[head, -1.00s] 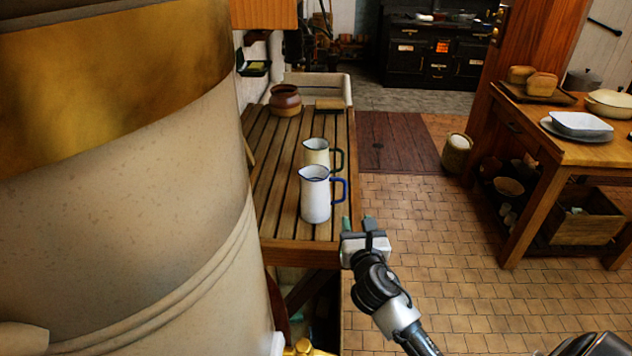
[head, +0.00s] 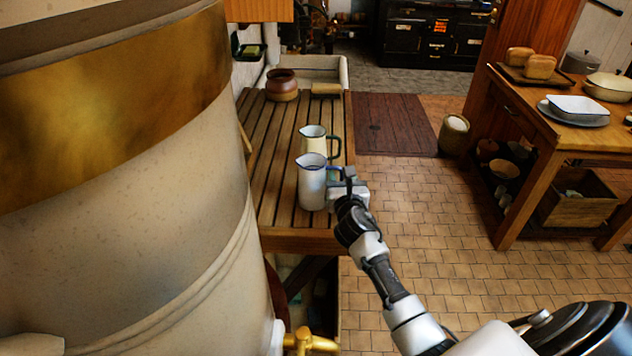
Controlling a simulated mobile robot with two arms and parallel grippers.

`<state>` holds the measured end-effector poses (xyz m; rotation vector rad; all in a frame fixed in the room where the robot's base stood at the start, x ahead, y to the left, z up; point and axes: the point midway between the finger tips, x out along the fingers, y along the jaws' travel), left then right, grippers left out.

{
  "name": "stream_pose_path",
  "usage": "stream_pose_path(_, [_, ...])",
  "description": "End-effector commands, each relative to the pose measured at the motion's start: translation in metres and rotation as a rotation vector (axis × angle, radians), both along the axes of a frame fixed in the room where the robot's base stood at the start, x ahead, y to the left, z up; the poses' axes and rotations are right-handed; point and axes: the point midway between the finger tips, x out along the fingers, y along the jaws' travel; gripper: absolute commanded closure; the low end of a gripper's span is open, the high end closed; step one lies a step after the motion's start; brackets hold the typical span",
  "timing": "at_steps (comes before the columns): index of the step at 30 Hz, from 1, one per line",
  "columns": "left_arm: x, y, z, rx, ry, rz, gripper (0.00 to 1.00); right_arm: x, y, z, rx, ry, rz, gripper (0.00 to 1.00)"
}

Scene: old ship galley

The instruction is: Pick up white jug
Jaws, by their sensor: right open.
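The white jug (head: 312,186) stands upright near the front end of the slatted wooden bench (head: 272,208), with a dark blue rim. Its blue handle, on the right side, is mostly hidden behind my right gripper (head: 345,178). My right gripper is open at the jug's right side, by the handle. I cannot tell whether the fingers touch the handle or stand around it. A cream jug (head: 313,142) with a green handle stands just behind the white jug. My left gripper is not in view.
A large beige vessel with a brass band (head: 120,110) fills the left side, with a brass tap (head: 310,341) low down. A brown pot (head: 282,85) stands at the bench's far end. A table (head: 560,130) with bread and dishes stands right. Tiled floor between is clear.

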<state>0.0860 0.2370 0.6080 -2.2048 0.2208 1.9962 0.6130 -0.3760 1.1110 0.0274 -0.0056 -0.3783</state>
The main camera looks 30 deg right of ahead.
Motion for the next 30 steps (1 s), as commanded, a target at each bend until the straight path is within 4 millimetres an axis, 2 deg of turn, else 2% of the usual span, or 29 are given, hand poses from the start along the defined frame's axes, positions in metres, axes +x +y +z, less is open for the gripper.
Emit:
stream_pose_path(3, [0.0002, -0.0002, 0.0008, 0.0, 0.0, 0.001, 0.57, 0.0062, -0.0022, -0.0002, 0.002, 0.0, 0.0, 0.58])
stream_pose_path(10, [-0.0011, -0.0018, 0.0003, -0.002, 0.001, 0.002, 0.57, 0.0066, -0.0024, -0.0006, 0.001, 0.001, 0.001, 0.58])
stream_pose_path(18, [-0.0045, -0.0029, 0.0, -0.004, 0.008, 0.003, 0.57, 0.0064, -0.0023, -0.0006, 0.001, 0.001, 0.001, 1.0])
stream_pose_path(30, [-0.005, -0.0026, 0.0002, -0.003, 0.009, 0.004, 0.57, 0.0067, -0.0025, 0.0015, 0.001, -0.003, 0.001, 1.0])
